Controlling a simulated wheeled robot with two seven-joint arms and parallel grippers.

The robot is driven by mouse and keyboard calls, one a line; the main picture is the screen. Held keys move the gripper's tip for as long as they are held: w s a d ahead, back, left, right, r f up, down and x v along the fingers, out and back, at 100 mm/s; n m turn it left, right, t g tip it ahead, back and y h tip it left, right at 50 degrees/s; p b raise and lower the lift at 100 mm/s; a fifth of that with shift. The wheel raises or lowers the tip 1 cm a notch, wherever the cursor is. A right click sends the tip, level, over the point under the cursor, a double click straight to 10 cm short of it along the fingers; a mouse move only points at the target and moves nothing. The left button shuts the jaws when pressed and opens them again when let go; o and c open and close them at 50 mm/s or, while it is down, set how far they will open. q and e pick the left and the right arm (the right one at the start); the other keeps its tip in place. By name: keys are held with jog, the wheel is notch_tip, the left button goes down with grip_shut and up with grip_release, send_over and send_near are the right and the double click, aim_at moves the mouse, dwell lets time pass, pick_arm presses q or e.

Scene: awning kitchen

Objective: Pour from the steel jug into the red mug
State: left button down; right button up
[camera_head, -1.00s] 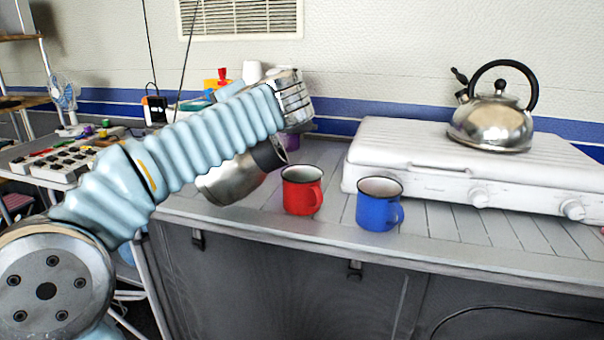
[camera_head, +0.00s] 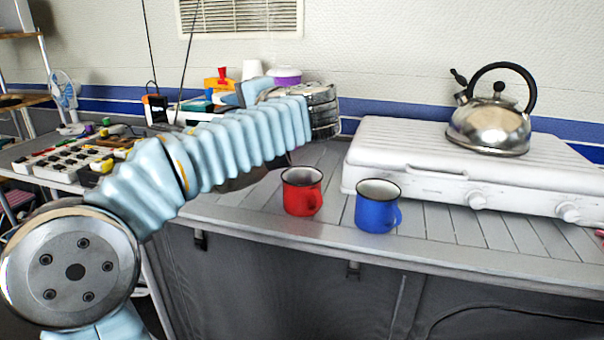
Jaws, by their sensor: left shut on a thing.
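I cannot see any liquid. My right gripper is out of view.
A blue mug (camera_head: 378,206) stands close to the right of the red mug. A white stove (camera_head: 440,180) with a steel kettle (camera_head: 489,126) is behind and to the right. A purple-lidded container (camera_head: 285,76) is behind my gripper. The counter's front strip is clear.

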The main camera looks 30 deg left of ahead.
pick_arm(q)
jog(key=shift+w+d+r+m+y+p, duration=0.2)
jog(key=shift+w+d+r+p, duration=0.1)
jog(key=shift+d, duration=0.15)
jog(key=shift+w+d+r+m+y+p, duration=0.15)
jog(key=shift+d+r+y, duration=0.1)
jog(key=shift+d, duration=0.15)
jog(key=shift+d+r, duration=0.1)
jog(key=shift+w+d+r+m+y, duration=0.35)
jog(key=shift+d+r+m+y, duration=0.1)
jog(key=shift+d, duration=0.1)
dwell(1.7)
